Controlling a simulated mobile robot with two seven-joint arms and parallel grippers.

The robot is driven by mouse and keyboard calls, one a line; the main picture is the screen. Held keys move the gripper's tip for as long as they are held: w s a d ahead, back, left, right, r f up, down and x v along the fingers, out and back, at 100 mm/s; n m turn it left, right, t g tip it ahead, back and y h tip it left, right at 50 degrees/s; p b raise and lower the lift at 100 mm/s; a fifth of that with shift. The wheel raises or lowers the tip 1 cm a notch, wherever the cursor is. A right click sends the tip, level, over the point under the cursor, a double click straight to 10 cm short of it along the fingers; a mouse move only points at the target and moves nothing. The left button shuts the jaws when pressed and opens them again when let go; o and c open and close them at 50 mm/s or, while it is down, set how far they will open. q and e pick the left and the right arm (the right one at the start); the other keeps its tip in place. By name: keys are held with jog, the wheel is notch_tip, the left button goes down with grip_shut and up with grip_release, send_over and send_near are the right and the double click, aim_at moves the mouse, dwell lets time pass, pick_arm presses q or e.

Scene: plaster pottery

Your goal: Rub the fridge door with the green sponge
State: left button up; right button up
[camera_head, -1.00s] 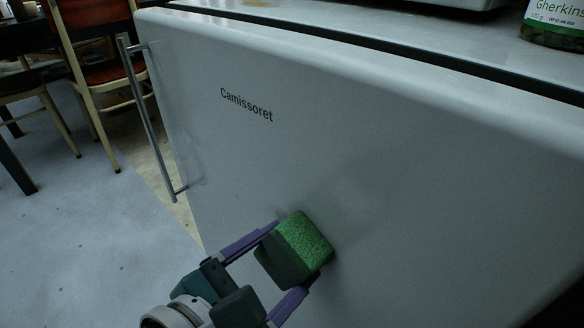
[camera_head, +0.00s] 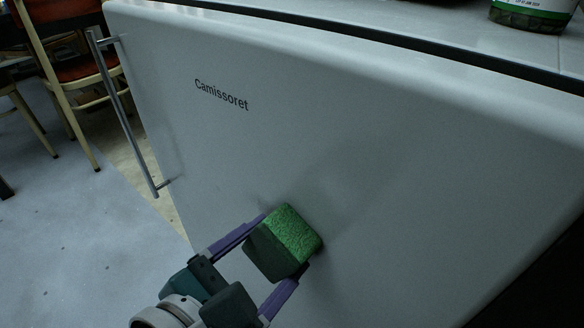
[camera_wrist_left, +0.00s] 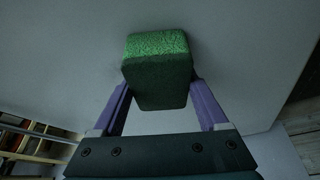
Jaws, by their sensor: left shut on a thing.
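The green sponge (camera_head: 297,232) has a bright green face and a darker side. My left gripper (camera_head: 283,248) is shut on it, with a purple finger on either side. The sponge is at the white fridge door (camera_head: 340,130), below and right of the "Camissoret" lettering; in the head view it seems to be at the door's surface, but I cannot tell whether it touches. The left wrist view shows the sponge (camera_wrist_left: 158,62) between the fingers with the pale door behind it. My right gripper is not in view.
A vertical metal handle (camera_head: 122,115) runs along the door's left edge. A jar (camera_head: 532,16) stands on the white top at the upper right. A chair (camera_head: 70,80) stands on the floor at the left. The door around the sponge is clear.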

aim_at(242, 203)
pick_arm(q)
jog(key=shift+w+a+b, duration=0.25)
jog(key=shift+w+a, duration=0.65)
jog(key=shift+a, duration=0.2)
jog(key=shift+w+a+b, duration=0.2)
jog(key=shift+w+a, duration=0.65)
jog(key=shift+a, duration=0.3)
jog(key=shift+w+a+b, duration=0.25)
jog(key=shift+w+a, duration=0.65)
jog(key=shift+a, duration=0.2)
jog(key=shift+s+a, duration=0.4)
jog(key=shift+s+a+b, duration=0.15)
jog(key=shift+s+a, duration=0.55)
jog(key=shift+s, duration=0.25)
jog(key=shift+s+a+b, duration=0.15)
jog(key=shift+s+a, duration=0.55)
jog(key=shift+s, duration=0.25)
jog(key=shift+s, duration=0.1)
